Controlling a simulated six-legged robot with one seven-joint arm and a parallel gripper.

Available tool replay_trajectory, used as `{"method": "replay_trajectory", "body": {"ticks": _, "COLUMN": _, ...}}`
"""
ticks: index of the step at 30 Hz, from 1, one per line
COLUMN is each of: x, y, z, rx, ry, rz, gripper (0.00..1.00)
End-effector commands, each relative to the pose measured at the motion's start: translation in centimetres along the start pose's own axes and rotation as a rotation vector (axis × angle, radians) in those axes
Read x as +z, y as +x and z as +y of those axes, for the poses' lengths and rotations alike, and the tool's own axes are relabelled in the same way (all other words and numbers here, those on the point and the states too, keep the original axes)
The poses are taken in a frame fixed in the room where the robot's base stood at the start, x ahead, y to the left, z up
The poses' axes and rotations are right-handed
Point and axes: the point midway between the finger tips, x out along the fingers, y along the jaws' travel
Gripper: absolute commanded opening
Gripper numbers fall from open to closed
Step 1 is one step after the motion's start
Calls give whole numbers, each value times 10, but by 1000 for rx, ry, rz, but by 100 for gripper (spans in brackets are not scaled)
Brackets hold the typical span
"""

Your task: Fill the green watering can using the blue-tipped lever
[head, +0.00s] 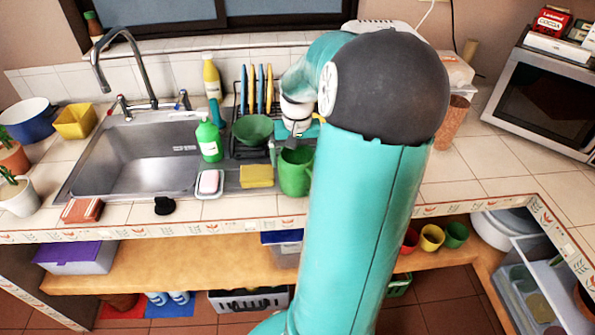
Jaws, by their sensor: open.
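The green watering can (295,173) stands on the counter right of the sink, close to my arm. Its right side is partly hidden by my arm. My gripper (293,134) is just above and behind the can, beside the dish rack. It is small and partly hidden, and nothing shows held in it. The faucet (140,68) arches over the sink (140,165). The blue-tipped lever (184,98) is right of the faucet base. Another lever (121,103), with a reddish tip, is left of it. No water stream shows.
A dish rack (240,100) with plates and a green bowl (253,129) is behind.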

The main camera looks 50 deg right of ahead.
Motion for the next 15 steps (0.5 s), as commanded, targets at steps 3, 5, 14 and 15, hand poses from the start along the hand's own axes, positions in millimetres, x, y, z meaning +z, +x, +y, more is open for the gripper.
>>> {"method": "replay_trajectory", "body": {"ticks": 3, "x": 2, "y": 20, "z": 0, "rx": -2, "ry": 1, "rz": -4, "gripper": 100}}
{"method": "replay_trajectory", "body": {"ticks": 5, "x": 1, "y": 26, "z": 0, "rx": -2, "ry": 1, "rz": -3, "gripper": 100}}
{"method": "replay_trajectory", "body": {"ticks": 14, "x": 1, "y": 30, "z": 0, "rx": 0, "ry": 1, "rz": 1, "gripper": 98}}
{"method": "replay_trajectory", "body": {"ticks": 15, "x": 1, "y": 30, "z": 0, "rx": 0, "ry": 1, "rz": 0, "gripper": 90}}
